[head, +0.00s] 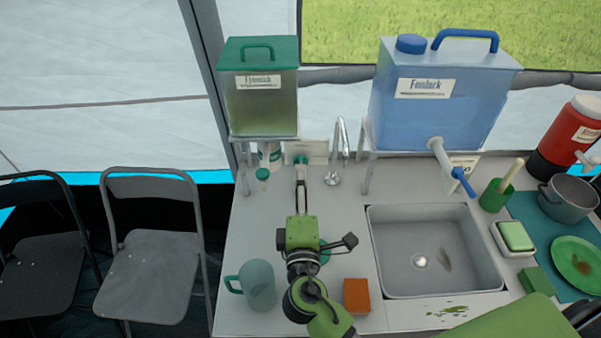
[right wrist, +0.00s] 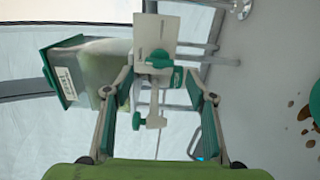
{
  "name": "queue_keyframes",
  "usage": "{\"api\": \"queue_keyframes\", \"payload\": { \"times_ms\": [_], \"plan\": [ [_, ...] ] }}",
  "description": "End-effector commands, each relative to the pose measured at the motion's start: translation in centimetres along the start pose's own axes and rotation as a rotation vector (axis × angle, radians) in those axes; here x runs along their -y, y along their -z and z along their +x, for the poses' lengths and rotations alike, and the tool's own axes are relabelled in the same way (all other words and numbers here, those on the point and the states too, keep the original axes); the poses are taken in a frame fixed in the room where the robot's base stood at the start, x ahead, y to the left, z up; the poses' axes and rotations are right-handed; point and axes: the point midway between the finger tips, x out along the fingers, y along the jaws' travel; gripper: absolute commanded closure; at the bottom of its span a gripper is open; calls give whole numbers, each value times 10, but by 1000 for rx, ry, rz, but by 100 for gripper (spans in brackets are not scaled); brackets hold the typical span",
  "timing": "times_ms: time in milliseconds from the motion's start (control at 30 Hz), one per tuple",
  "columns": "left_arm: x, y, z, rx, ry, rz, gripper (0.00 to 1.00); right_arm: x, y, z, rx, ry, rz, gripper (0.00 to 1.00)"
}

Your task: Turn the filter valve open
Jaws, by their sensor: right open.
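A white fixture with green parts, which looks like the filter valve (right wrist: 157,62), shows in the middle of the right wrist view. In the head view its green part (head: 300,159) sits at the back of the counter, below and right of the green-lidded tank (head: 260,98). My right gripper (right wrist: 160,85) is open and empty. Its two fingers frame the fixture in the wrist view, and I see no contact. In the head view the right gripper (head: 301,178) reaches toward the back and partly hides the fixture. My left gripper is not in view.
A small green-topped spout (head: 262,175) hangs under the tank. A tap (head: 340,150) stands right of the fixture, and a blue water container (head: 437,98) is further right. A sink (head: 430,250), a cup (head: 257,286) and an orange block (head: 356,296) are nearer.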

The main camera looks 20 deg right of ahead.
Motion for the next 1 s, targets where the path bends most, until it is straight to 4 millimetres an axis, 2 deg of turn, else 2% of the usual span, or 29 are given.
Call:
{"api": "queue_keyframes", "payload": {
  "times_ms": [33,200,400,1000],
  "plan": [
    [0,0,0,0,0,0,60,1,0,-12,0,4,2,49],
    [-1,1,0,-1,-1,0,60,0,0,-44,0,2,0,49],
    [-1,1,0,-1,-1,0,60,0,0,-62,0,0,-1,49],
    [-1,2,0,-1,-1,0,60,0,0,-64,0,-1,-1,49]
  ]
}}
